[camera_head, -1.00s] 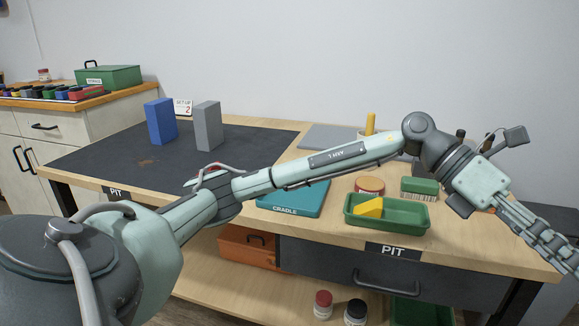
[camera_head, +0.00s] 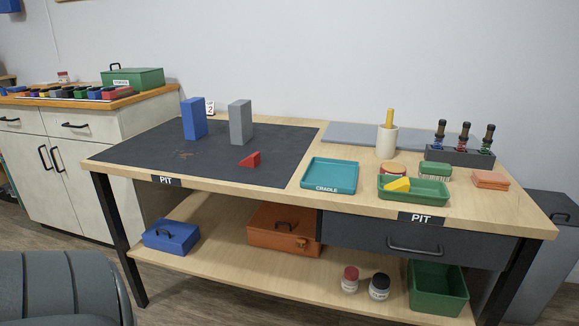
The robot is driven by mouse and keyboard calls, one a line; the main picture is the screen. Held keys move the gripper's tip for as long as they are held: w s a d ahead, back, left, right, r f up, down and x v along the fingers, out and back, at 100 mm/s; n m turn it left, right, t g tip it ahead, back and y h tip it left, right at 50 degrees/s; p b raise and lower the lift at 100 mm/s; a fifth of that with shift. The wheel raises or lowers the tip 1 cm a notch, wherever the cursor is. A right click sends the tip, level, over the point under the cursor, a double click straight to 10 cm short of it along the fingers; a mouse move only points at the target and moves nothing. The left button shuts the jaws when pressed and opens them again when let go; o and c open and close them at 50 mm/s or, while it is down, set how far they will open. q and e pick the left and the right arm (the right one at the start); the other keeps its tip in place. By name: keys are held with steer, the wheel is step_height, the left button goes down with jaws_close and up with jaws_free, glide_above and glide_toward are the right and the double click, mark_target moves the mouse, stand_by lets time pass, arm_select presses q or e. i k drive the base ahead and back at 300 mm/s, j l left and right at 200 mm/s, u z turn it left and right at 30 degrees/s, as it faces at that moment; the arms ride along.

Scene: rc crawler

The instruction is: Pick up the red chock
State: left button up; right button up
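The red chock (camera_head: 250,160) is a small wedge lying on the dark mat (camera_head: 220,172) on the workbench, near the mat's right part. It stands clear, in front of an upright grey block (camera_head: 240,122) and to the right of an upright blue block (camera_head: 194,119). Neither of my grippers shows in the head view. Only a dark part of my own body shows at the lower left.
A teal cradle tray (camera_head: 331,175) and a green tray (camera_head: 414,190) holding a yellow wedge (camera_head: 397,184) stand right of the mat. A cup (camera_head: 387,141) and a bottle rack (camera_head: 459,155) are behind them. The mat's front is clear.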

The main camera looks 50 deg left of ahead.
mark_target(252, 160)
steer(key=i+u, duration=0.2)
steer(key=i, duration=0.25)
steer(key=i+l+u, duration=0.25)
steer(key=i, duration=0.15)
